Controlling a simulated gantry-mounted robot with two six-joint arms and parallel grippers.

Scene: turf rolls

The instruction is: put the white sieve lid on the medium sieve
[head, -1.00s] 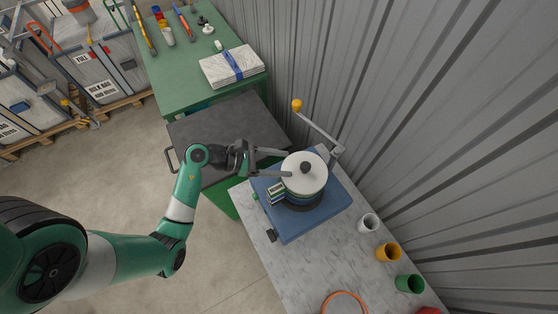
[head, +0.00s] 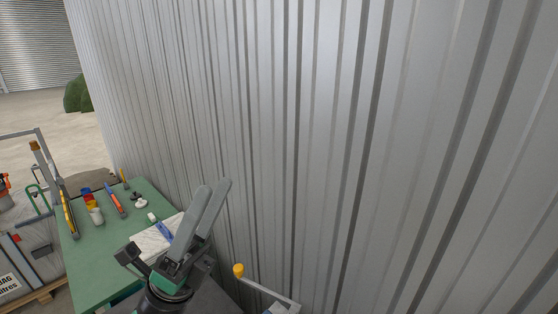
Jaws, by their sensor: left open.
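The white sieve lid and the medium sieve are out of view now, as the view has swung up to the wall. My left gripper (head: 213,188) is at the lower left of the head view, its two grey fingers pointing up. The fingers are open, and I see nothing between them. It appears in front of the wall and covers part of the green table. My right gripper is not in view.
A corrugated metal wall (head: 330,120) fills most of the view. The green table (head: 95,255) holds a white stack with a blue band (head: 152,243), cups and tools. A crank with a yellow knob (head: 239,270) rises at the bottom edge.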

